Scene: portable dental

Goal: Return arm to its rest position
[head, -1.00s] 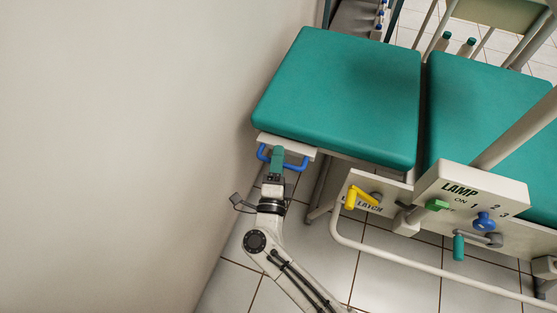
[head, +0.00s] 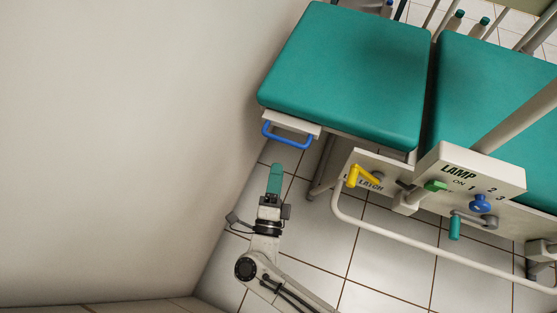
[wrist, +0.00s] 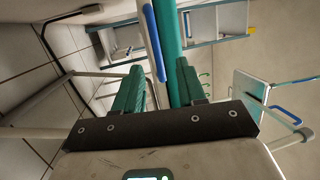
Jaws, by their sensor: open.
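My gripper (head: 275,178) has green fingers and is in the lower middle of the head view, in front of the chair's end and over the tiled floor. It is apart from the blue handle (head: 287,135), which sits under the chair's left end. In the wrist view my gripper (wrist: 158,88) shows its two green fingers spread with a gap and nothing held between them. The blue handle also shows in the wrist view (wrist: 154,43), beyond the fingertips.
The teal padded chair (head: 350,75) fills the upper middle. A lamp control box (head: 470,175) with knobs, a yellow lever (head: 364,175) and a pale tube rail (head: 420,250) stand right of my arm. A bare wall (head: 110,150) is on the left. Tiled floor (head: 320,245) is clear between.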

